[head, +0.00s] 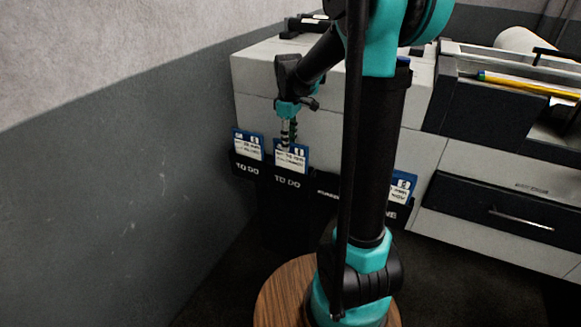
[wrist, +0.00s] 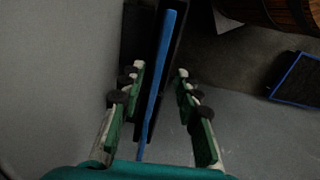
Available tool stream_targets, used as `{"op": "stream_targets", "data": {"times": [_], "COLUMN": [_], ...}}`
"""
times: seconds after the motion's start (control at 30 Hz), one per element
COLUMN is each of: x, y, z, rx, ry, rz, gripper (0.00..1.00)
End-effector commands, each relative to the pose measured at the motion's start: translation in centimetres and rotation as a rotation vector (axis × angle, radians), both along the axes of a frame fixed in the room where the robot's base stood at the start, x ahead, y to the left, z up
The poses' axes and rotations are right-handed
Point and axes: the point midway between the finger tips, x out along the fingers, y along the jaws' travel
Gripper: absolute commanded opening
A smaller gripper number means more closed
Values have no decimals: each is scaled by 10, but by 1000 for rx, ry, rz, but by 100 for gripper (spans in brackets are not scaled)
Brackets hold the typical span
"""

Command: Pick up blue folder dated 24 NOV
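Three blue folders with white labels stand in black wall pockets in the head view: a left one (head: 248,147), a middle one (head: 293,158) and a right one (head: 402,188), partly behind my arm. The labels are too small to read, so I cannot tell which is dated 24 NOV. My gripper (head: 287,146) points down at the top of the middle folder. In the wrist view my gripper (wrist: 159,73) is open, its green fingers on either side of a blue folder edge (wrist: 160,72), with gaps on both sides.
The left and middle pockets read TO DO (head: 287,182). A grey wall (head: 110,150) rises close on the left. A pale cabinet (head: 500,190) with a drawer stands at right. A dark tray (head: 480,110) with a yellow pencil (head: 525,87) sits on top.

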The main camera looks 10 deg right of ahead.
Motion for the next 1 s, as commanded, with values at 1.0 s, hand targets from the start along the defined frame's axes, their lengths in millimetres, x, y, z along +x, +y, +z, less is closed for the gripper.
{"op": "stream_targets", "data": {"times": [1.0], "x": [2], "y": [-5], "z": [-54], "rx": [0], "ry": [0], "rz": [0], "gripper": [4]}}
